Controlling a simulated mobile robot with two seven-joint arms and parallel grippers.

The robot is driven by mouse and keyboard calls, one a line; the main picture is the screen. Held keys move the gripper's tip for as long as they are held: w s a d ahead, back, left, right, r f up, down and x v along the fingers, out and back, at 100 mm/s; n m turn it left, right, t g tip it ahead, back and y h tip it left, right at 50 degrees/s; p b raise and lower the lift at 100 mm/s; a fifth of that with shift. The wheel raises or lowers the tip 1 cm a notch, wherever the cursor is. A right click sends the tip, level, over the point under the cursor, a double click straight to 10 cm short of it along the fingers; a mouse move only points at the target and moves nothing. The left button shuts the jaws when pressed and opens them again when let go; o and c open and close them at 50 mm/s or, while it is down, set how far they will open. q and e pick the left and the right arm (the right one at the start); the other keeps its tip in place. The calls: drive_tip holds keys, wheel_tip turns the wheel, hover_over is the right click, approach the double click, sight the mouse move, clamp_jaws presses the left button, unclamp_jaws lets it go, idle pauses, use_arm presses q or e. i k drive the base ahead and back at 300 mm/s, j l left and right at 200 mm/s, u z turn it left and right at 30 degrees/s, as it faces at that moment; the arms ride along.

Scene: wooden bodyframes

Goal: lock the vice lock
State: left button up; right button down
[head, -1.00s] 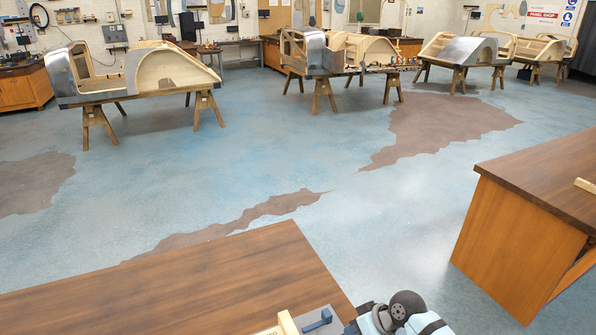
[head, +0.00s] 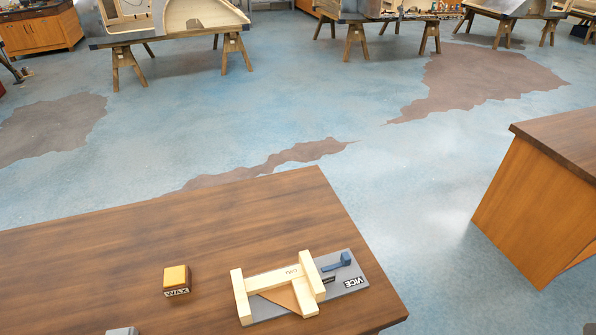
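The vice (head: 302,288) lies on the near wooden workbench, close to its right edge. It has a grey base plate with a "VICE" label, pale wooden bars and a brown wedge-shaped piece between them. Its blue lock lever (head: 337,262) sits at the right part of the plate, its handle end raised at the right. I cannot tell from this view whether the lever is locked. Neither of my grippers is in view.
A yellow-topped block labelled "WAX" (head: 177,280) stands left of the vice on the workbench (head: 90,260). A grey object (head: 122,331) is cut off at the bottom edge. Another wooden bench (head: 540,200) stands at the right, across a floor gap. Bodyframes on trestles stand behind.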

sight(345, 258)
drive_tip(key=l+u, duration=0.1)
drive_tip(key=u, duration=0.3)
drive_tip(key=l+u, duration=0.15)
drive_tip(key=u, duration=0.2)
drive_tip(key=l+u, duration=0.15)
drive_tip(key=u, duration=0.25)
drive_tip(key=l+u, duration=0.1)
drive_tip(key=u, duration=0.25)
drive_tip(key=k+l+u, duration=0.25)
drive_tip(key=l+u, duration=0.25)
drive_tip(key=l, duration=0.15)
drive_tip(key=k+l+u, duration=0.2)
drive_tip(key=k+l, duration=0.4)
drive_tip(key=l, duration=0.2)
drive_tip(key=k+l+u, duration=0.15)
drive_tip(key=k+l, duration=0.25)
drive_tip(key=l, duration=0.2)
drive_tip(key=i, duration=0.45)
